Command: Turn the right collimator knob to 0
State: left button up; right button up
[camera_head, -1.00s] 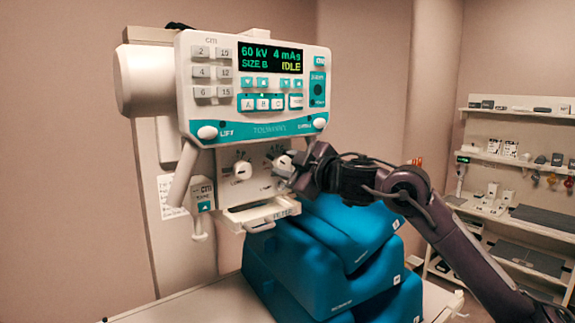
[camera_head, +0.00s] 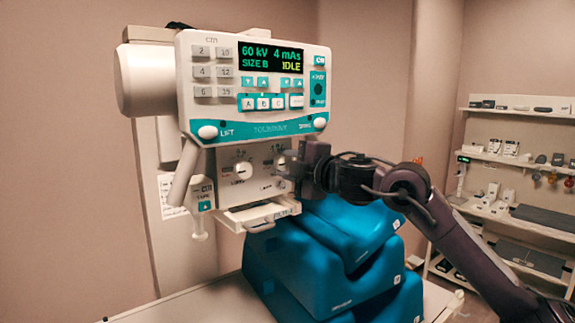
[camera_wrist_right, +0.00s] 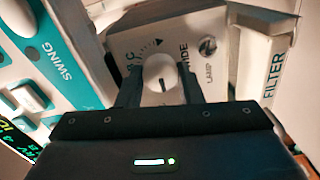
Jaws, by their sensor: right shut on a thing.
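The collimator box under the console has two white knobs on its front face. The right collimator knob (camera_head: 280,163) is partly covered by my right gripper (camera_head: 291,168). In the right wrist view the knob (camera_wrist_right: 159,70) is round and white with a dark mark, between the two dark fingers of my right gripper (camera_wrist_right: 161,88), which is shut on it. The word WIDE and a curved dark scale show beside it. The scale's figures are too small or hidden to read. The left knob (camera_head: 243,170) stands free. My left gripper is not in view.
The console (camera_head: 255,85) overhangs the knobs and shows 60 kV, 4 mAs, SIZE B, IDLE. A filter tray (camera_head: 258,214) juts out below. Blue stacked blocks (camera_head: 325,260) stand under my right arm. Shelves (camera_head: 520,165) stand at the far right.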

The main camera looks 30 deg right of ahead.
jog(key=shift+a+f, duration=0.1)
jog(key=o, duration=1)
jog(key=shift+s, duration=0.1)
jog(key=shift+s+b, duration=0.15)
jog(key=shift+b, duration=0.15)
jog(key=s+b, duration=0.1)
jog(key=s, duration=0.1)
jog(key=s+b, duration=0.2)
jog(key=s, duration=0.1)
jog(key=s+b, duration=0.2)
jog(key=shift+s+d+r, duration=0.2)
jog(key=shift+d+r, duration=0.05)
jog(key=shift+d, duration=0.1)
